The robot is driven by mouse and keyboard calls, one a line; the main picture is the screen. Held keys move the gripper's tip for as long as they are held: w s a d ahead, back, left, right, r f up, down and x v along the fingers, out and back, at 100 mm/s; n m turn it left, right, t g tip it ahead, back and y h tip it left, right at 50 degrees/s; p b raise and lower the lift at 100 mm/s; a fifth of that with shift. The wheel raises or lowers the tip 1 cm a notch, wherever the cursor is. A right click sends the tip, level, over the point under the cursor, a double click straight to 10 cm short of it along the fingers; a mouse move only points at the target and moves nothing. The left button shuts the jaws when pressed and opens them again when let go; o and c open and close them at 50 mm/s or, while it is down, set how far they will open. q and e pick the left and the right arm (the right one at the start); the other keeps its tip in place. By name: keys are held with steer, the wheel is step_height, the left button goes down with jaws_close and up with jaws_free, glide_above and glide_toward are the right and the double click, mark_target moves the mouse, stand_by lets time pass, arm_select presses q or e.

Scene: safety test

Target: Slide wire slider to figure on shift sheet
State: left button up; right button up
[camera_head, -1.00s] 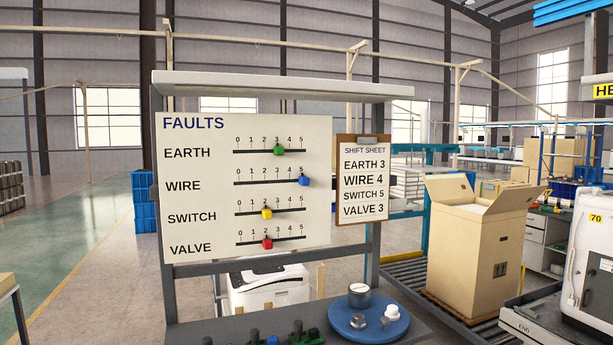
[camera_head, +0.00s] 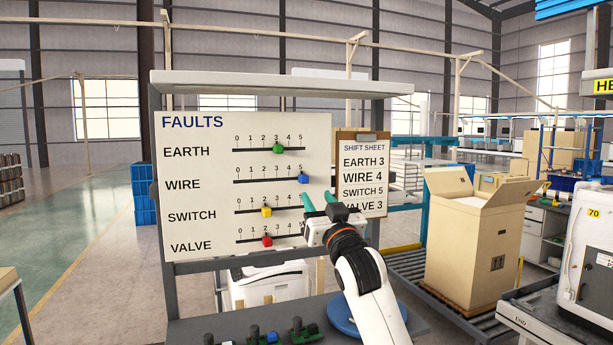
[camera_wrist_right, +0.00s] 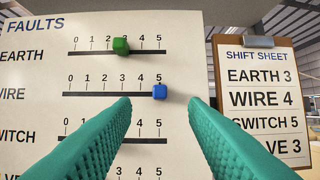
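The white FAULTS board (camera_head: 200,142) carries slider rows for earth, wire, switch and valve. The blue wire slider (camera_head: 303,179) is at 5 on its scale; it also shows in the right wrist view (camera_wrist_right: 160,91). The shift sheet (camera_head: 361,172) hangs at the board's right and reads WIRE 4; it shows in the right wrist view too (camera_wrist_right: 262,100). My right gripper (camera_head: 318,198) is open, its green fingers just below the blue slider in the head view. In the right wrist view its fingertips (camera_wrist_right: 160,100) stand apart on either side of the slider, not visibly touching it. My left gripper is out of view.
The green earth slider (camera_head: 278,149) is at 3, the yellow switch slider (camera_head: 267,211) at 2 and the red valve slider (camera_head: 267,240) at 2. A blue turntable (camera_head: 343,318) is below my right arm. A cardboard box (camera_head: 466,255) stands right.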

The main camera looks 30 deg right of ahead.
mark_target(305, 180)
steer(key=p+x, duration=0.3)
steer(key=x, duration=0.5)
steer(key=shift+w+d+p, duration=0.15)
steer(key=shift+w+p, duration=0.15)
steer(key=shift+p, duration=0.05)
steer(key=shift+c, duration=0.6)
jaws_close()
